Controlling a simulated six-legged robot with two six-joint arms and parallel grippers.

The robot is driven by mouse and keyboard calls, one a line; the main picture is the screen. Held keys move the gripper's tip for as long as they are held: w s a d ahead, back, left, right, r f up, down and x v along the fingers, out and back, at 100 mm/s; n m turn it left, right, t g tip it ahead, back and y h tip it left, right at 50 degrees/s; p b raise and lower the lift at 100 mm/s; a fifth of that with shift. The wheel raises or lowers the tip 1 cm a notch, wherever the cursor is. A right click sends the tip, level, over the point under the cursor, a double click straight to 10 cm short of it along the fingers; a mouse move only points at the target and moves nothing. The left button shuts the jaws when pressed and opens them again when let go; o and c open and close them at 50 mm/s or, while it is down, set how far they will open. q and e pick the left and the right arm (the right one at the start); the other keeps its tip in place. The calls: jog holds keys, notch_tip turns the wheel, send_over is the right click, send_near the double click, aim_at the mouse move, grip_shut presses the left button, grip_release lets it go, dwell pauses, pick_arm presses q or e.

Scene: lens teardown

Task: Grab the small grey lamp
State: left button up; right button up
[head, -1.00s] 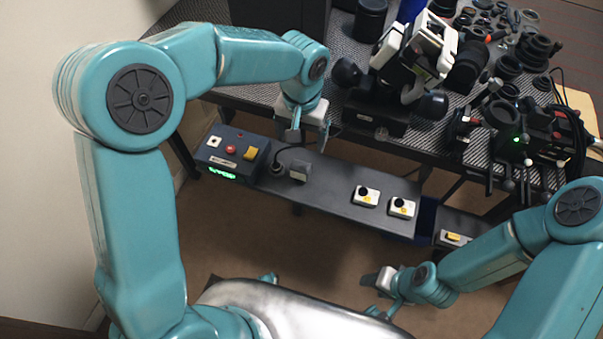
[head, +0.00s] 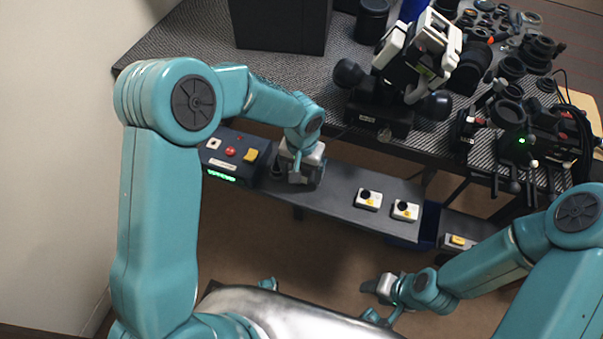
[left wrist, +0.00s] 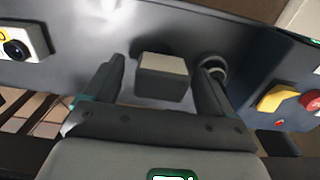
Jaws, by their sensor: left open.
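The small grey lamp's boxy head (left wrist: 162,78) shows in the left wrist view between the two fingers, with a gap on each side. Its round dark base (left wrist: 213,66) is beside the right-hand finger, partly hidden by it. My left gripper (left wrist: 160,72) is open around the lamp head, without visible contact. In the head view my left gripper (head: 298,177) is over the narrow grey shelf and hides most of the lamp. My right gripper (head: 382,287) is low at the front, away from the shelf; its jaws are unclear.
A control box (head: 229,156) with red and yellow buttons stands left of the lamp on the shelf (head: 335,188). Two small white units (head: 368,199) sit further right. Behind is a mesh-topped table (head: 190,50) crowded with lens parts and a white device (head: 418,58).

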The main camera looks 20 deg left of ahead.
pick_arm(q)
jog(key=shift+a, duration=0.1)
jog(key=c, duration=1.2)
jog(key=shift+r, duration=0.15)
